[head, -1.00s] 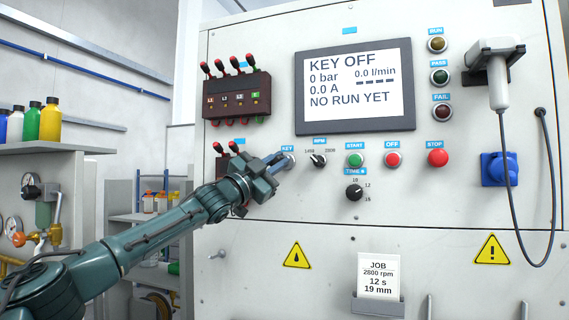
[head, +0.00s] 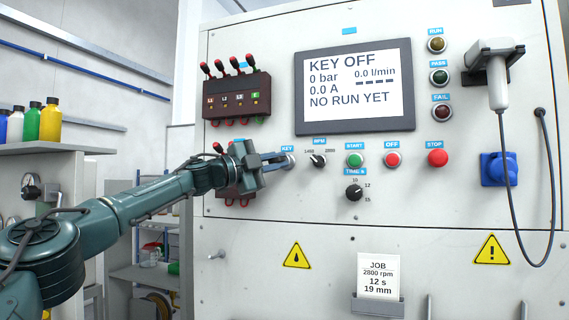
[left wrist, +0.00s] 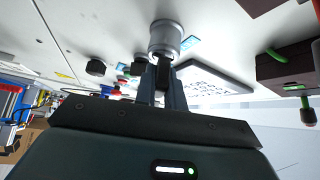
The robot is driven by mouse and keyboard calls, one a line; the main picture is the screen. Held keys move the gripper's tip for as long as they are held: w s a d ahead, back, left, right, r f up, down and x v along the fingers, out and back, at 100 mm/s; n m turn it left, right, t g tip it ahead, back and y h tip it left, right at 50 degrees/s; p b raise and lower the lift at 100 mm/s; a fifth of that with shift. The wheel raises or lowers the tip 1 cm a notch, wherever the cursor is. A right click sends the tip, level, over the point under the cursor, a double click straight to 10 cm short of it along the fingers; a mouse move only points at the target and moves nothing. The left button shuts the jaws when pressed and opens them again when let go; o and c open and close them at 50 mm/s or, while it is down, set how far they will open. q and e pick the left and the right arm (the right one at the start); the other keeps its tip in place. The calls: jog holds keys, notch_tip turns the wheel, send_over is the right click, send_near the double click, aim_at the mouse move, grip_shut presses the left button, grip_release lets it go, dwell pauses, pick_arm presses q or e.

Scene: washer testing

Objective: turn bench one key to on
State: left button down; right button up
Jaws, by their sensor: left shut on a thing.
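The bench panel (head: 240,275) carries a key switch (head: 290,160) under a blue KEY label (head: 287,148). The screen (head: 352,85) reads KEY OFF, 0 bar, 0.0 A, NO RUN YET. My left gripper (head: 283,161) reaches in from the left, its fingertips at the key switch. In the left wrist view the fingers (left wrist: 162,85) are closed together on the dark key (left wrist: 163,62) in front of the round metal lock (left wrist: 165,38). The fingers hide most of the key, so its exact angle is unclear. My right gripper is not in view.
Right of the key are the RPM knob (head: 318,160), green START button (head: 355,160), red OFF button (head: 393,160) and red STOP button (head: 438,158). A terminal block with red plugs (head: 236,97) sits above my left gripper. A job card (head: 378,275) stands below.

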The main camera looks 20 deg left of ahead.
pick_arm(q)
jog(key=shift+m, duration=0.3)
jog(key=m+g, duration=0.2)
jog(key=shift+d+m+y, duration=0.1)
jog(key=shift+m+y, duration=0.3)
jog(key=c, duration=1.4)
grip_release()
jog(key=shift+s+a+f+b, duration=0.1)
jog(key=shift+s+a+b, duration=0.3)
jog(key=shift+b, duration=0.15)
jog(key=b+v, duration=0.5)
jog(key=v, duration=0.7)
jog(key=shift+r+b, duration=0.35)
jog(key=shift+b, duration=0.05)
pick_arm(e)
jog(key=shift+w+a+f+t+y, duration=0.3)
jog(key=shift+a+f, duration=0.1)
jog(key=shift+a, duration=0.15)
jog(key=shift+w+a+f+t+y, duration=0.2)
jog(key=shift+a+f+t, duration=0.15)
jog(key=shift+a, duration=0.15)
